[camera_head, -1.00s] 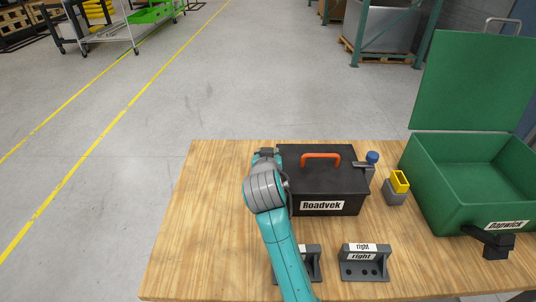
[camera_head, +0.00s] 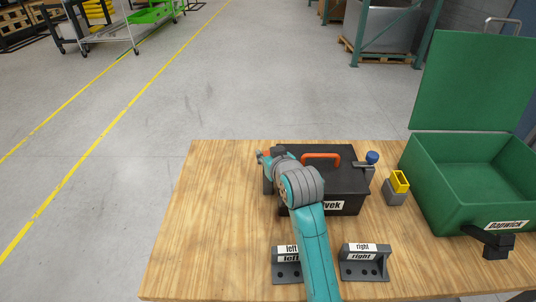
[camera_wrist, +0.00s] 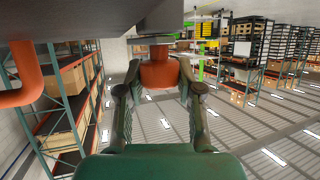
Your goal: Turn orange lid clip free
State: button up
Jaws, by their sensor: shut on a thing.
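A black box (camera_head: 342,170) labelled Roadvek stands on the table with an orange handle (camera_head: 321,156) on its lid. The handle also shows at the left of the wrist view (camera_wrist: 30,84). The orange clip (camera_wrist: 160,73) is a short round piece under a grey plate, between my fingers in the wrist view. A bit of orange shows at the box's left end in the head view. My gripper (camera_wrist: 160,88) is shut on the clip; in the head view (camera_head: 265,160) it is partly hidden by my wrist. My arm covers part of the box's front and label.
A blue-topped grey latch (camera_head: 371,160) is at the box's right end. A yellow piece in a grey holder (camera_head: 396,192) stands beside it. Left (camera_head: 287,265) and right (camera_head: 365,264) brackets sit in front. An open green case (camera_head: 470,185) is at right. The table's left is clear.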

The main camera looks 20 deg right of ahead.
jog(key=o, duration=1.2)
jog(key=v, duration=1.2)
